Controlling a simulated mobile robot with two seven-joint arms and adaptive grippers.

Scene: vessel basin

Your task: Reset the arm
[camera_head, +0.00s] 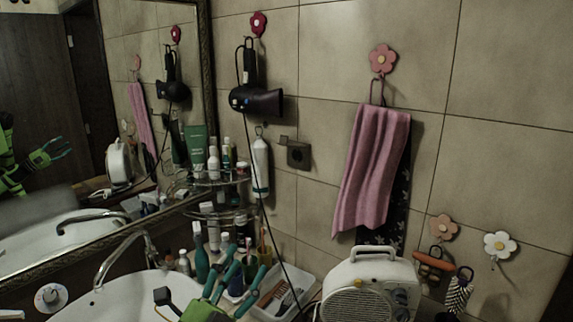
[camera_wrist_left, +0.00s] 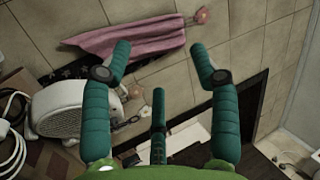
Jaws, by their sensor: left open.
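My left gripper (camera_head: 244,262) has a green body and teal fingers. It rises from the bottom of the head view, in front of the counter to the right of the sink (camera_head: 125,296). In the left wrist view its fingers (camera_wrist_left: 159,52) are spread wide apart, with nothing between them. A third teal finger or part stands between them lower down. A green arm with teal fingers shows as a reflection in the mirror (camera_head: 52,85); I cannot tell which arm it is. My right gripper is not directly in view.
A white heater (camera_head: 367,290) stands right of my left gripper. Bottles (camera_head: 213,160) crowd the corner shelves, near the faucet (camera_head: 118,255). A white tray (camera_head: 294,284) holds small items. A hair dryer (camera_head: 256,100) with a hanging cord and a pink towel (camera_head: 372,170) hang on the wall.

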